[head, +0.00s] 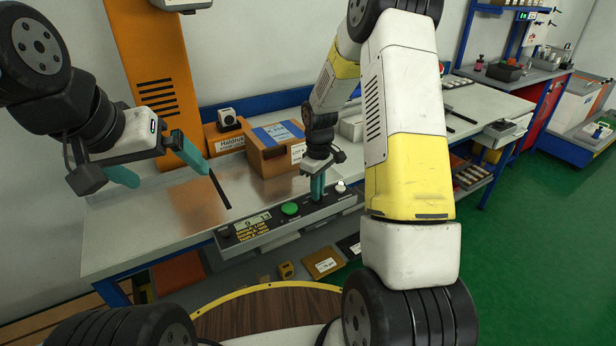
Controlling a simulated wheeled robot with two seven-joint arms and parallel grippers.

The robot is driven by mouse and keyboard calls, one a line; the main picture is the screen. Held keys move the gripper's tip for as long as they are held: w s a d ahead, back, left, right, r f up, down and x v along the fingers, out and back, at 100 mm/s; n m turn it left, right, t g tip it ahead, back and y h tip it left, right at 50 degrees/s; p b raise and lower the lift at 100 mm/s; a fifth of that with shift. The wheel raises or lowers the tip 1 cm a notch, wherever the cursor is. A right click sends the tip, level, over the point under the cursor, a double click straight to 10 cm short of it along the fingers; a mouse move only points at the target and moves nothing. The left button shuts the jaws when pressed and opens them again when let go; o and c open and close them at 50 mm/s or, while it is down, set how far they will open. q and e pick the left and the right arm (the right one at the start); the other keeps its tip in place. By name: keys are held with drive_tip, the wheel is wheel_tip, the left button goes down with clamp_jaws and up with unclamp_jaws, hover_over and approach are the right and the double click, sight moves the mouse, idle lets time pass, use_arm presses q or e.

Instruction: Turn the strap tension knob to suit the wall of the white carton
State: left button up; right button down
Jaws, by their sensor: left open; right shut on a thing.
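A control panel (265,229) runs along the bench's front edge, with a small display, a yellow-marked label and a green button (290,208). My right gripper (317,194) points down at the panel, right of the green button. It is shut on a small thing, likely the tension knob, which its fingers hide. A white cap (341,187) stands just right of it. My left gripper (170,175) is open and empty above the bench's left part. A pale carton (351,129), partly hidden by my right arm, stands at the back; I cannot tell if it is the white carton.
A brown carton (265,161) with blue print stands behind the panel, beside a smaller orange-brown box (222,140) with a white device on top. A dark bar (220,190) shows near my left gripper. The bench's left top (130,235) is clear. Cartons lie on the shelf below.

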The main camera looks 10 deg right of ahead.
idle(0.3)
drive_tip(key=c, duration=1.5)
unclamp_jaws()
drive_tip(key=shift+r, duration=0.1)
drive_tip(key=shift+r, duration=3.85)
